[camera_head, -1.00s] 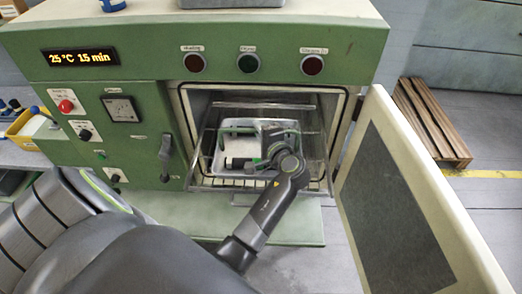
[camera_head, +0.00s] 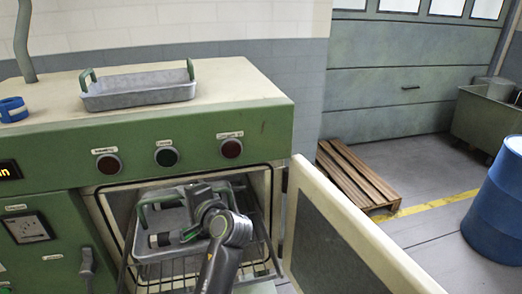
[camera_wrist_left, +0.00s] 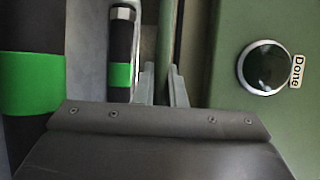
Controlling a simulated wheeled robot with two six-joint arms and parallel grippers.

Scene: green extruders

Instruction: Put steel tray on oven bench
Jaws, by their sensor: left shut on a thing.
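A steel tray (camera_head: 165,254) with green handles is at the open oven mouth in the head view. A black cylinder with a green band lies in it; it also shows in the left wrist view (camera_wrist_left: 121,75). My left gripper (camera_head: 195,212) is over this tray. In the left wrist view its fingers (camera_wrist_left: 161,88) are shut on a green bar, which looks like the tray's handle (camera_wrist_left: 167,35). I cannot tell whether the tray touches the rack. A second, similar steel tray (camera_head: 140,98) sits on the oven's flat top (camera_head: 228,92). My right gripper is not in view.
The oven door (camera_head: 345,245) stands open on the right. A blue ring-shaped object (camera_head: 12,109) is at the top's left end. The top's right part is clear. A wooden pallet (camera_head: 355,175) and a blue barrel (camera_head: 500,205) stand on the floor at right.

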